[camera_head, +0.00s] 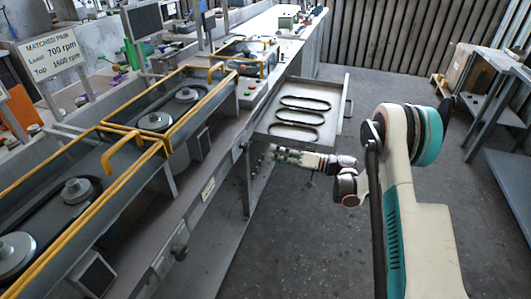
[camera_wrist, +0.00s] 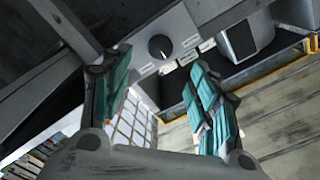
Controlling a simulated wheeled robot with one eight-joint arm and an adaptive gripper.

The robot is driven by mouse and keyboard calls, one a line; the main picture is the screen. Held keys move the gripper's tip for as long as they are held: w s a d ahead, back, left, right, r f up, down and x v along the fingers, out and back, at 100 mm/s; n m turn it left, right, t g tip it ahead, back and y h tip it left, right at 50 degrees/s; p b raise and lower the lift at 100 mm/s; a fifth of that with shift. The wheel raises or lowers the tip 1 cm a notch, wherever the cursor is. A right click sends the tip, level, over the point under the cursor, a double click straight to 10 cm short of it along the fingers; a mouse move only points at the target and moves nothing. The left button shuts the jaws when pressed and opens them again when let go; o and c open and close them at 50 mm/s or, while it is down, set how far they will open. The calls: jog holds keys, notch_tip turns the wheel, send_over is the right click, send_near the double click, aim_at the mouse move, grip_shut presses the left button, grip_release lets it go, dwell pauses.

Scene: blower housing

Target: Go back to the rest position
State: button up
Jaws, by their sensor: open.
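My gripper (camera_wrist: 158,75) is open, with a teal-padded finger on each side and nothing between them in the wrist view. Past the fingers is a grey panel with a dark round knob (camera_wrist: 160,47) and small labels. The knob is apart from the fingers as far as I can tell. In the head view my arm is bent, and its end reaches left, in front of the open drawer (camera_head: 339,119), close to the bench's front face. The fingertips are too small there to make out.
The open drawer juts out from the bench and holds three black belts (camera_head: 303,118). Yellow-railed belt drives (camera_head: 157,122) stand on the bench at left. Grey tables (camera_head: 505,165) are at right. Floor (camera_head: 320,235) between is clear.

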jog(key=shift+s+d, duration=0.25)
jog(key=shift+d, duration=0.35)
jog(key=s+a+r+m+h, duration=0.1)
jog(key=s+r+m+h, duration=0.2)
jog(key=r, duration=0.8)
jog(key=s+d+r+h, duration=0.1)
jog(key=s+r+h, duration=0.55)
jog(key=s, duration=0.35)
jog(key=s+d+h, duration=0.3)
jog(key=s+d, duration=0.2)
jog(key=s, duration=0.8)
jog(key=s+d+r+m+t+h, duration=0.1)
jog(key=s+d+h, duration=0.3)
jog(key=s, duration=0.9)
jog(key=shift+s+d+r+m, duration=0.25)
jog(key=shift+s+d+m, duration=0.05)
jog(key=shift+d, duration=0.95)
